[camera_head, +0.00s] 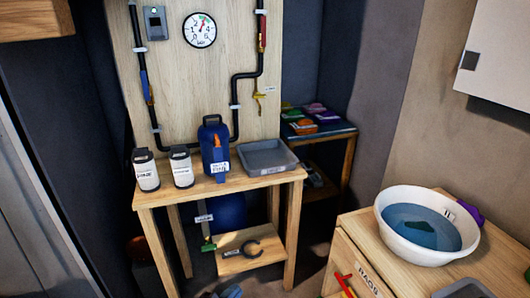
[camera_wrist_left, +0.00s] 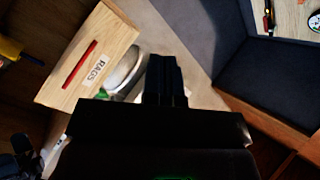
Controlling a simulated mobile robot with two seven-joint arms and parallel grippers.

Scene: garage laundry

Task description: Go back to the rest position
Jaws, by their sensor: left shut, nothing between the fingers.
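My left gripper (camera_wrist_left: 165,62) shows in the left wrist view, with its two black fingers side by side and closed together. Nothing shows between them. In the head view I cannot clearly make out either gripper.
A wooden bench (camera_head: 222,187) holds two white bottles, a blue jug (camera_head: 214,155) and a grey tray (camera_head: 267,157). At right, a white basin (camera_head: 390,222) of blue water stands on a wooden cabinet with a RAGS drawer (camera_head: 362,268). That drawer's front shows in the left wrist view (camera_wrist_left: 82,50).

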